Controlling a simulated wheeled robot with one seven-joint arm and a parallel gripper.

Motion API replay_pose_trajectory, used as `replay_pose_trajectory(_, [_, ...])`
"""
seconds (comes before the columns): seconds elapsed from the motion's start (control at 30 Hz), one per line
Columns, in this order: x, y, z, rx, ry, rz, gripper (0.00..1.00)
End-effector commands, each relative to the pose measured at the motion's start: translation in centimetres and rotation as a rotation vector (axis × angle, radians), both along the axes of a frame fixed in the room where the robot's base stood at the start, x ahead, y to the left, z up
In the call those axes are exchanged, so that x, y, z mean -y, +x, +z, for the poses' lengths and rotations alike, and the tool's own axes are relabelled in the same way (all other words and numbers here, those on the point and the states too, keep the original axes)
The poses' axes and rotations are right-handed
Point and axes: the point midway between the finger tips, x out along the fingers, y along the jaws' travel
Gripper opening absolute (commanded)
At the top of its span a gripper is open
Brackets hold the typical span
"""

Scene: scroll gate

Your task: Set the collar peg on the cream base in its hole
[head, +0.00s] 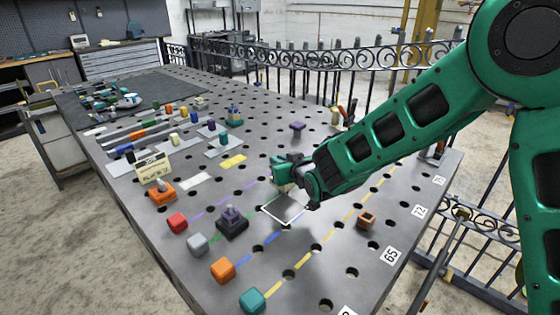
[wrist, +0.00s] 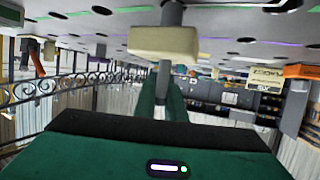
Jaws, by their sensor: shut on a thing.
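My gripper (head: 287,168) is above the middle of the grey perforated table (head: 330,255). It is shut on the collar peg, gripping its grey shaft (wrist: 163,78) between two green fingers. The peg's cream base (wrist: 165,42) is on the table side of the fingers; a small part of it shows in the head view (head: 282,187). A grey pin (wrist: 172,13) runs from the base toward the table and leaves the wrist picture at the top edge. The pin's tip is hidden, so I cannot tell whether it is in a hole.
Red (head: 177,222), grey (head: 197,244), orange (head: 222,270) and teal (head: 252,300) blocks line the near left. An orange-brown block (head: 367,219) stands right.

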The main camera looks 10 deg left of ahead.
Motion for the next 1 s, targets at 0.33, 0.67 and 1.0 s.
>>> replay_pose_trajectory(0.33, [-0.02, 0.0, -0.14, 0.002, 0.002, 0.001, 0.0])
replay_pose_trajectory(0.67, [-0.03, 0.0, -0.42, 0.001, 0.001, 0.001, 0.0])
replay_pose_trajectory(1.0, [-0.03, 0.0, -0.97, 0.001, 0.001, 0.001, 0.0])
